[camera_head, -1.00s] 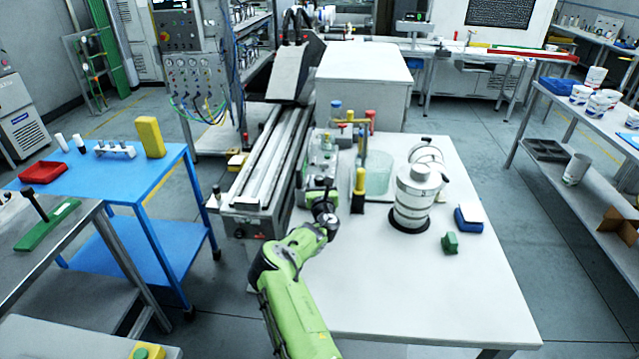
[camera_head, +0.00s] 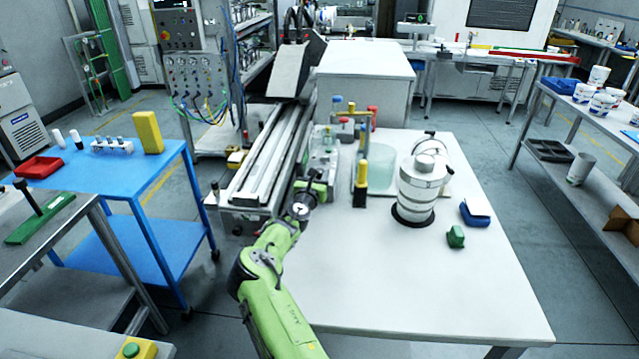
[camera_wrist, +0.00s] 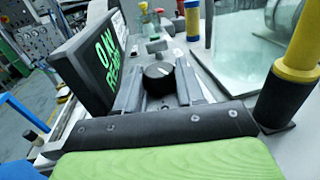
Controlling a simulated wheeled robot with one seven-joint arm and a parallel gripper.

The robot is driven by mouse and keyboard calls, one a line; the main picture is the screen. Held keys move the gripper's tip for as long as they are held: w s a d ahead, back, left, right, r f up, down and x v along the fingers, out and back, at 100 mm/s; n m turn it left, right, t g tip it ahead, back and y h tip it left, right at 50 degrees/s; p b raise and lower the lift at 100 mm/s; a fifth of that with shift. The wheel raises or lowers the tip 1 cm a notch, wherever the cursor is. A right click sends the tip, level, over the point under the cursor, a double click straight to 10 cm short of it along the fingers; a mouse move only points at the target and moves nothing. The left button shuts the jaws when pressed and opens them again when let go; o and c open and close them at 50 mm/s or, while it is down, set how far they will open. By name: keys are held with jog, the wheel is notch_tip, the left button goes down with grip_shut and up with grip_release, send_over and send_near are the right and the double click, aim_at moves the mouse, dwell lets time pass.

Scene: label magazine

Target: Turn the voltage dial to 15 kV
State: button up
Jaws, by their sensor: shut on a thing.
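The voltage dial (camera_wrist: 158,76) is a round black knob with a light pointer line, seen in the wrist view on a grey panel. My gripper (camera_wrist: 157,88) has one grey finger on each side of the knob and is shut on it. A dark display (camera_wrist: 95,60) left of the dial shows green text that seems to read "0 kV" and "READY", at a slant. In the head view my gripper (camera_head: 318,188) is at the near end of the grey apparatus (camera_head: 322,160); the dial is too small to make out there.
A yellow-topped black post (camera_wrist: 285,85) stands close on the right in the wrist view, with a clear glass tank (camera_wrist: 245,45) behind it. A white ringed column (camera_head: 420,190) stands further right on the white table (camera_head: 400,290). The table's front is clear.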

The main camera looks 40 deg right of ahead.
jog(key=shift+w+a+m+g+h+b, duration=0.15)
jog(key=shift+m+g+h+b, duration=0.45)
jog(key=shift+m+g+b, duration=0.5)
jog(key=shift+g, duration=0.4)
jog(key=o, duration=1)
jog(key=shift+r, duration=0.1)
